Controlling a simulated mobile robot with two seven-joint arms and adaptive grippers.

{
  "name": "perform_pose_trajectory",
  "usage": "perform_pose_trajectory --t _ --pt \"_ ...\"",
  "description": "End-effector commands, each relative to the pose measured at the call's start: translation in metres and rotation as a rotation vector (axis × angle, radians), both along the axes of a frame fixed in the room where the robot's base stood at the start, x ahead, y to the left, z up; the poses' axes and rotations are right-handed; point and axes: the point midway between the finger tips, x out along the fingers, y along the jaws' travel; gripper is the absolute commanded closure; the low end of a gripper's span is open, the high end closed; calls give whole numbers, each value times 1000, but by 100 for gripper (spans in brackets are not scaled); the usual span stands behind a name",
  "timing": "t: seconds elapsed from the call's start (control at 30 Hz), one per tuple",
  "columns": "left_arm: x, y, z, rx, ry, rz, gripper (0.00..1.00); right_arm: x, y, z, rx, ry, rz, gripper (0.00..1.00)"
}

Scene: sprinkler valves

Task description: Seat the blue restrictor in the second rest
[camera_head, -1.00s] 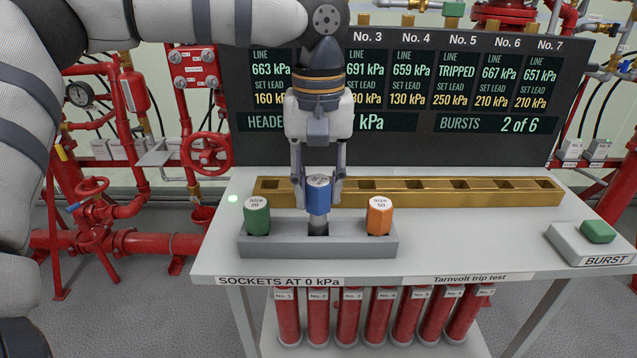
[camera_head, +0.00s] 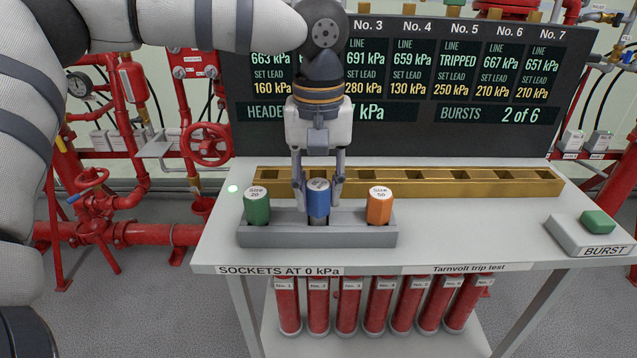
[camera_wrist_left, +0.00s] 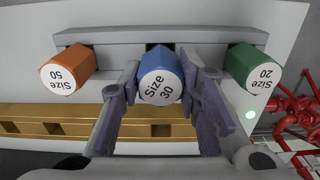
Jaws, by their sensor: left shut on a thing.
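The blue restrictor (camera_head: 318,200), labelled Size 30, stands upright in or just over the middle hole of the grey rest block (camera_head: 318,238). Its lower end is hidden, so I cannot tell how deep it sits. My left gripper (camera_head: 318,192) comes down from above and is shut on it. In the left wrist view the blue restrictor (camera_wrist_left: 160,77) is between the two fingers (camera_wrist_left: 160,95). The green Size 20 restrictor (camera_head: 257,207) is in the left hole of the block and the orange Size 50 one (camera_head: 379,207) in the right hole. My right gripper is not in view.
A brass rail (camera_head: 440,182) with a row of square sockets lies behind the block. A display board (camera_head: 420,90) stands behind the table. A green BURST button (camera_head: 598,222) is at the right. The white tabletop (camera_head: 470,235) is clear between block and button.

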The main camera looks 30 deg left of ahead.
Motion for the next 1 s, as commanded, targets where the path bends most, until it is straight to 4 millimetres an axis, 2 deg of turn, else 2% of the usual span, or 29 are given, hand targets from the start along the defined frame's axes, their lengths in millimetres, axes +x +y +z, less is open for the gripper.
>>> perform_pose_trajectory --t 0.6,0.63,0.7,1.0 --pt "0 0 -16 1 1 0 100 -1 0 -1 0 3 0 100" --pt "0 0 -15 1 1 0 63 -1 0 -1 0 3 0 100" --pt "0 0 -15 1 1 0 47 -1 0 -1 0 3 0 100" --pt "0 0 -14 1 0 0 46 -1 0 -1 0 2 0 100"
